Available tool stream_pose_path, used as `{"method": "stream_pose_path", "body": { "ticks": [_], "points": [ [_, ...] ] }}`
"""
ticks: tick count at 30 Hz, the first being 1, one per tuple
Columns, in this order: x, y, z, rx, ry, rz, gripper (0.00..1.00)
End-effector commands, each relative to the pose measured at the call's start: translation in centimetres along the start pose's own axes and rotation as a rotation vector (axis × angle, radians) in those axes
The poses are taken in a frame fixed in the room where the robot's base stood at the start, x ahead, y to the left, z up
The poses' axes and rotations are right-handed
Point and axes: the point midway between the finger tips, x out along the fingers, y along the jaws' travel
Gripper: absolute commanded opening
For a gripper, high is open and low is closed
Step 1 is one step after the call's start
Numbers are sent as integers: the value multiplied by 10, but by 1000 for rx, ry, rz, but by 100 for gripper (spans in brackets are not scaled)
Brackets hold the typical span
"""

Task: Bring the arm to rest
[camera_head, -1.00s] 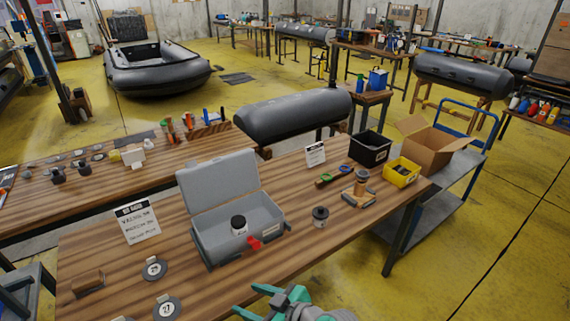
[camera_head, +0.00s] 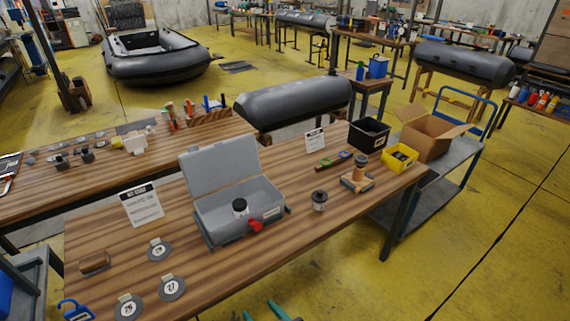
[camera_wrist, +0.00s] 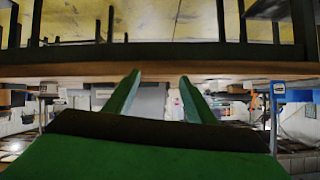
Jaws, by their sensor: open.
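My gripper (camera_head: 272,313) shows only as green fingertips at the bottom edge of the head view, in front of the near table's edge. In the wrist view my gripper (camera_wrist: 158,88) has its two green fingers spread apart, with nothing held between them. The wooden table (camera_head: 245,265) lies beyond the fingertips, and its edge (camera_wrist: 230,71) crosses the wrist view as a brown band. The rest of my arm is out of the head view.
On the table stand an open grey toolbox (camera_head: 215,228) with a jar in it, a small jar (camera_head: 319,201), numbered discs (camera_head: 172,288), a black bin (camera_head: 369,134) and a yellow bin (camera_head: 399,158). A cart (camera_head: 455,170) holds a cardboard box. Yellow floor (camera_head: 375,285) is clear at the right.

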Motion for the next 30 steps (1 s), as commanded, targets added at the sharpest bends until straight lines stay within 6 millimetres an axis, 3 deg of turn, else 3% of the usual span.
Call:
{"method": "stream_pose_path", "body": {
  "ticks": [1,6,15,22,30],
  "points": [
    [-4,-2,17,32,-4,37,50],
    [-25,2,58,114,15,181,50],
    [-85,-5,110,170,73,397,50],
    [-144,-23,128,152,142,505,50],
    [-210,-59,121,95,243,545,50]
  ]
}}
